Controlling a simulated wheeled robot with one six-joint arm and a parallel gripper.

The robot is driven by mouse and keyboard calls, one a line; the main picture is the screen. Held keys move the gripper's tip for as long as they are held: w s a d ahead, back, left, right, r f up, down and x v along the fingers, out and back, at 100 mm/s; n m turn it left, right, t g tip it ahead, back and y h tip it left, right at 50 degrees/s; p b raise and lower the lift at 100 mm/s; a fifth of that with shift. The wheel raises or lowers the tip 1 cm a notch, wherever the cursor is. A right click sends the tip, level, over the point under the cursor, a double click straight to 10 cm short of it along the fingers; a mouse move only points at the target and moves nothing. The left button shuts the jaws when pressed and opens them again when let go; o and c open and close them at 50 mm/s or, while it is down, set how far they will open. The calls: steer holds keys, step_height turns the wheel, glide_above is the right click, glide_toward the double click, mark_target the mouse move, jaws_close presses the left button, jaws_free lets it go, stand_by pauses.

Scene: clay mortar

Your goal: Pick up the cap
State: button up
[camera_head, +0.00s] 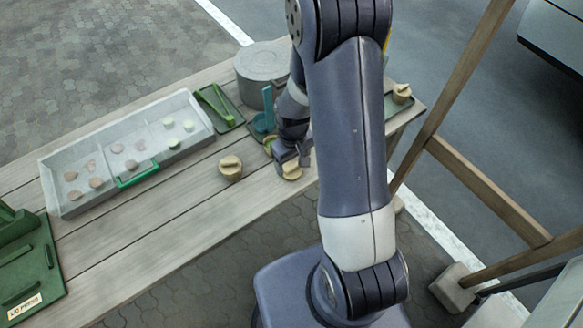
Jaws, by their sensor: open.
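A round tan piece with a raised ridge (292,172), which looks like a cap, sits near the front edge of the wooden table. My gripper (290,160) is over it, pointing down and open. I cannot tell whether the fingers touch it or stand around it, as they partly cover it. A similar tan piece (230,169) stands alone on the table to the left. Another one (401,94) sits on a green base at the table's right end. I cannot tell which of these is the cap meant.
A grey tray (72,207) with several small discs and a green handle lies on the left. A green holder (217,107), a grey lidded pot (260,65) and a teal piece (263,122) stand behind. Green equipment (28,265) fills the left end. Wooden posts (468,75) rise at right.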

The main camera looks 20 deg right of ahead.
steer(key=shift+f, duration=0.9)
steer(key=shift+c, duration=0.4)
steer(key=c, duration=1)
